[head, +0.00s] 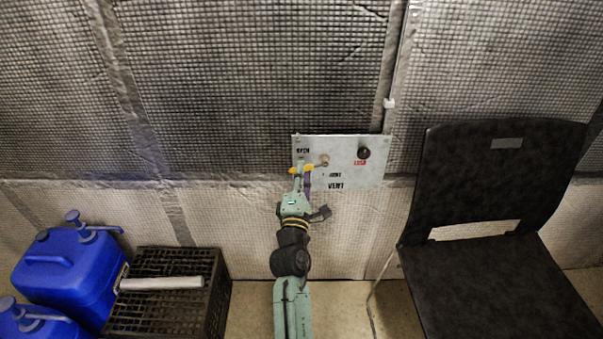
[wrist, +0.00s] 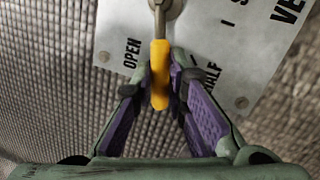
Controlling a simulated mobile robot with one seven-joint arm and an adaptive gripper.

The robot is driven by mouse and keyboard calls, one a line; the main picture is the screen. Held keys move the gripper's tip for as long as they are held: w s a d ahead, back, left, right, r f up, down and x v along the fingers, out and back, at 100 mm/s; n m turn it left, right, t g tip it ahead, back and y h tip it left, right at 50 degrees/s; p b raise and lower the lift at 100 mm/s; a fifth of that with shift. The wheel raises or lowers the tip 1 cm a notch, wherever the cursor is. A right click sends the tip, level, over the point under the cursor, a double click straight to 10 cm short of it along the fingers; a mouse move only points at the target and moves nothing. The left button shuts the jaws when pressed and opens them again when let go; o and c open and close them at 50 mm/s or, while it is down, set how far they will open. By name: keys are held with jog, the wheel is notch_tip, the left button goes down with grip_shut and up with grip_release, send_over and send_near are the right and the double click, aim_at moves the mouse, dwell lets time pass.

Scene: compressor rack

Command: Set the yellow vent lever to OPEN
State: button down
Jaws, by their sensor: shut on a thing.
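The yellow vent lever (head: 299,171) is on a pale metal panel (head: 350,145) on the wall. It extends left and slightly down from its round pivot (head: 323,161). My gripper (wrist: 163,78) is shut on the yellow grip, with a finger on either side. In the head view, my gripper (head: 302,177) reaches up to the lever from below and hides part of the panel's lower left.
A black knob (head: 364,152) with a red label is on the panel, right of the lever. A black chair (head: 490,210) stands at the right. Blue canisters (head: 70,270) and a dark crate (head: 215,290) stand on the floor at the left.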

jog(key=shift+r, duration=0.1)
dwell(0.3)
jog(key=shift+a+r+m+g+h+b, duration=0.15)
jog(key=shift+r+m+h+b, duration=0.2)
jog(key=shift+m, duration=0.65)
jog(key=shift+r+m+g+h+b, duration=0.15)
jog(key=shift+r+m+h, duration=0.3)
jog(key=shift+m, duration=0.55)
jog(key=c, duration=1.6)
grip_release()
jog(key=v, duration=0.7)
jog(key=shift+s, duration=0.25)
